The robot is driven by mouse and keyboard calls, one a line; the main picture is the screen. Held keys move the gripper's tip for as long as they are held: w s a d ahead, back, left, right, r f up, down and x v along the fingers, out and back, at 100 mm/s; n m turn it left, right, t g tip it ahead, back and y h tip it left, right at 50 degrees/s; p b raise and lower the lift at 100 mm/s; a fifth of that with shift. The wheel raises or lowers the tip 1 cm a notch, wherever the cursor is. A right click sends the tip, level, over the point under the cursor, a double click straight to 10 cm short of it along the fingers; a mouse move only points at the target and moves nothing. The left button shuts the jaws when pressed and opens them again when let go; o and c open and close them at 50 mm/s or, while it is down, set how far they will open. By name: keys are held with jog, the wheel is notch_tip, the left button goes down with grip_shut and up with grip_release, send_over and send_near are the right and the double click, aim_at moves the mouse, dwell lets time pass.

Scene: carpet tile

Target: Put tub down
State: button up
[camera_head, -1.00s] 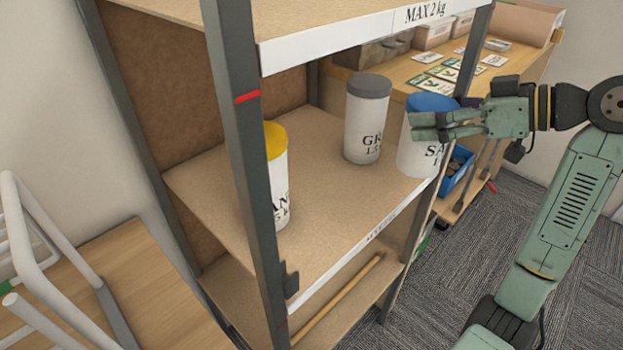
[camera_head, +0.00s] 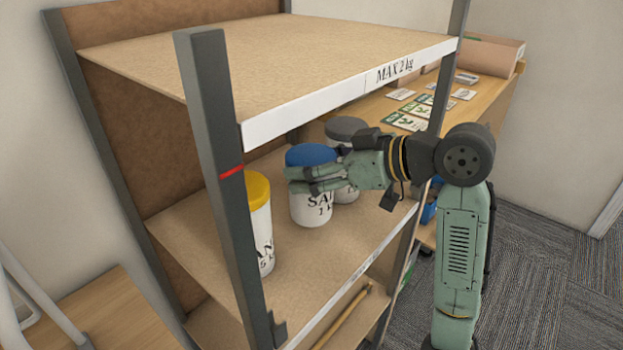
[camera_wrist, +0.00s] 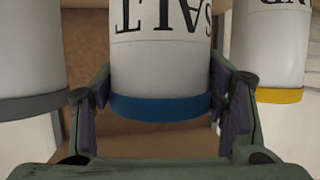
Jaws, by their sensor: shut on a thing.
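The tub is white with a blue lid and lettering that begins "SA" in the head view (camera_head: 312,208); in the wrist view the tub (camera_wrist: 160,65) reads "SALT". My gripper (camera_head: 312,180) is shut on it near the lid, reaching in from the right. In the wrist view my gripper's fingers (camera_wrist: 160,105) stand on either side of the tub. The tub is upright over the middle shelf (camera_head: 215,240), between two other tubs. Whether its base touches the shelf I cannot tell.
A yellow-lidded tub (camera_head: 260,215) stands to the left, partly behind the front post (camera_head: 225,150). A grey-lidded tub (camera_head: 345,130) stands close behind on the right, partly hidden by my arm. The upper shelf, labelled "MAX 2 kg" (camera_head: 395,70), is overhead.

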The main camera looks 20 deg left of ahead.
jog(key=shift+s+a+f, duration=0.1)
jog(key=shift+a+f, duration=0.05)
jog(key=shift+f, duration=1.55)
jog(key=shift+f, duration=0.15)
jog(key=o, duration=1.9)
jog(key=shift+o, duration=0.2)
